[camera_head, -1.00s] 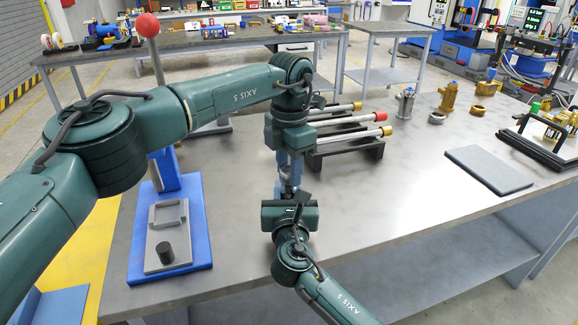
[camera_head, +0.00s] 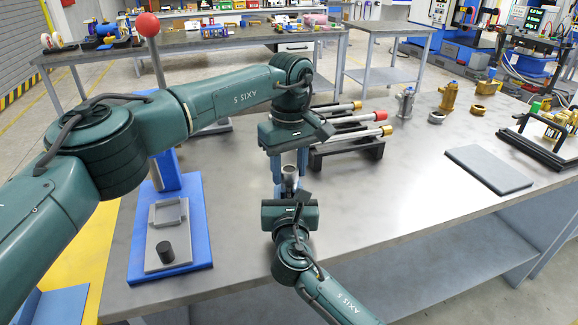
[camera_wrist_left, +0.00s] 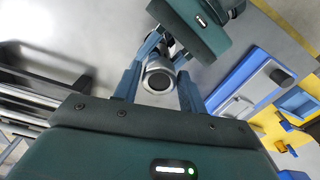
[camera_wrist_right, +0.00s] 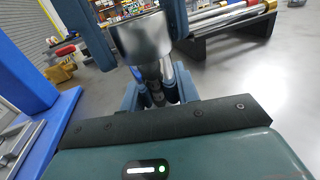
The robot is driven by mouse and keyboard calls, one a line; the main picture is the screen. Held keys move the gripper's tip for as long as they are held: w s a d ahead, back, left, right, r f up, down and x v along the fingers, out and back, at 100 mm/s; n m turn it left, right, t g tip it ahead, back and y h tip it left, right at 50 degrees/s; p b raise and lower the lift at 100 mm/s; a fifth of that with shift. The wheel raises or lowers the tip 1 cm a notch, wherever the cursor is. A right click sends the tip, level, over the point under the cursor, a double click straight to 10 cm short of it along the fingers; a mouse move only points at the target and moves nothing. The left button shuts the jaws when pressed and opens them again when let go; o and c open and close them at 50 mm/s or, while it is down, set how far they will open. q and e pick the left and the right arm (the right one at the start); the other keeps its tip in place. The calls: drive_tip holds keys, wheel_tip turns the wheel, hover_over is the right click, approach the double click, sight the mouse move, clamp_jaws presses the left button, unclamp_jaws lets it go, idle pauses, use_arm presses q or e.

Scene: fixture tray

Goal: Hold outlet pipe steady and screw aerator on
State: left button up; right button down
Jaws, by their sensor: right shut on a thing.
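A silvery metal aerator (camera_head: 290,172) sits upright on the top end of the narrower outlet pipe (camera_wrist_right: 152,72); I cannot tell how far it is threaded on. The aerator also shows end-on in the left wrist view (camera_wrist_left: 158,79) and large in the right wrist view (camera_wrist_right: 141,38). My left gripper (camera_head: 288,170) points down over it, open, with one finger on each side and gaps between. My right gripper (camera_wrist_right: 157,92) is shut on the pipe below the aerator. The pipe's lower part is mostly hidden by the right gripper in the head view.
A black rack (camera_head: 345,152) with several capped tubes lies just behind and right of the grippers. A blue-based fixture (camera_head: 205,235) with a red-ball lever stands left. A flat grey plate (camera_head: 488,169) lies right. The table's middle right is clear.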

use_arm(q)
drive_tip(key=o, duration=0.4)
use_arm(e)
drive_tip(key=shift+f, duration=0.1)
use_arm(q)
wheel_tip(320, 180, up, 12)
drive_tip(key=shift+d+r, duration=0.1)
idle(0.4)
use_arm(e)
drive_tip(key=c, duration=0.9)
unclamp_jaws()
drive_tip(key=shift+c, duration=0.2)
drive_tip(key=s, duration=1.3)
drive_tip(key=shift+s+d, duration=0.1)
drive_tip(key=shift+d, duration=0.1)
